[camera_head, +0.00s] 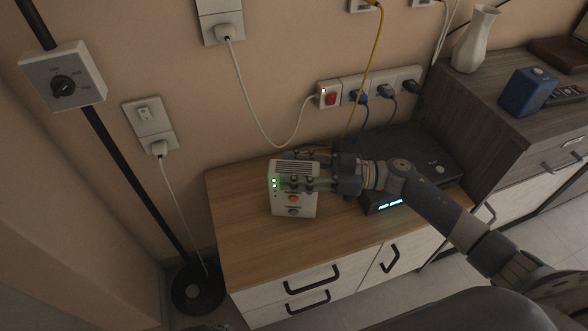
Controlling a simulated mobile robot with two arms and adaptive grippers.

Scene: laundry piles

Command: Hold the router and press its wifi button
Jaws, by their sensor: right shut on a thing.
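The front finger covers part of the router's face. A darker mark shows below the orange-red button; I cannot read which button is the wifi one. My left gripper is not in view.
The cabinet top (238,225) is clear left of the router. Behind my right arm are a black box (418,150) and a small lit display (390,204). A power strip (352,90) with cables is on the wall. A black stand base (197,290) is on the floor.

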